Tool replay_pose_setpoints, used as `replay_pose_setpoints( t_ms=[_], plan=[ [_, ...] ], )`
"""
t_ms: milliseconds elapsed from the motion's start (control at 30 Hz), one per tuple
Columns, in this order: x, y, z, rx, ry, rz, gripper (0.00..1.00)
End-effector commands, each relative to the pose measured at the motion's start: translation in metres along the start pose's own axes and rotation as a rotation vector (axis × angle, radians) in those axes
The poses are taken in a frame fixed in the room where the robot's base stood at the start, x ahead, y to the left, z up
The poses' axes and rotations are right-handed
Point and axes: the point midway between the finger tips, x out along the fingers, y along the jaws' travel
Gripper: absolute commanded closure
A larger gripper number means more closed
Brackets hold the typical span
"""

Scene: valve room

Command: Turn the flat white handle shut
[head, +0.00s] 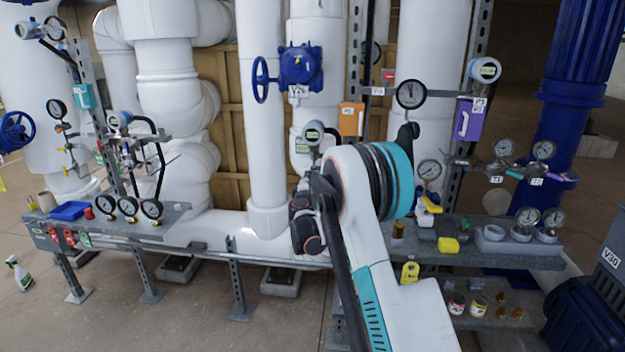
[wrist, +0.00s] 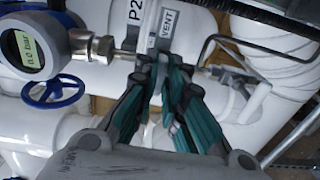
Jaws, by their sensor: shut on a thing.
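In the wrist view my gripper (wrist: 160,70) reaches up to the small fitting under the VENT tag (wrist: 167,30). Its dark and teal fingers are close together on a thin part at the end of a metal stem (wrist: 124,54). I take this part to be the flat white handle; the fingers hide nearly all of it, so its angle cannot be told. In the head view my arm covers the fingertips and the handle.
A round gauge with a lit display (wrist: 33,40) sits close left of the fingers, with a blue handwheel (wrist: 52,92) below it. A bent grey rod (wrist: 240,42) is on the right. Thick white pipes stand behind. A purple box (head: 469,119) hangs right of my arm.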

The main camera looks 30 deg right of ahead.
Motion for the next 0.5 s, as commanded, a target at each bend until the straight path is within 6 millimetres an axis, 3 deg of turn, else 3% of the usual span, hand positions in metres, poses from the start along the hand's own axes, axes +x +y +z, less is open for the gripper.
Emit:
replay_pose_setpoints(
  t_ms=[300,400,500],
  plan=[
    [-0.0005,-0.0013,0.0006,0.004,-0.001,-0.001,1.0],
    [-0.0004,-0.0012,0.0006,0.004,-0.001,-0.001,0.72],
    [-0.0003,-0.0009,0.0005,0.003,-0.001,-0.001,0.7]
  ],
)
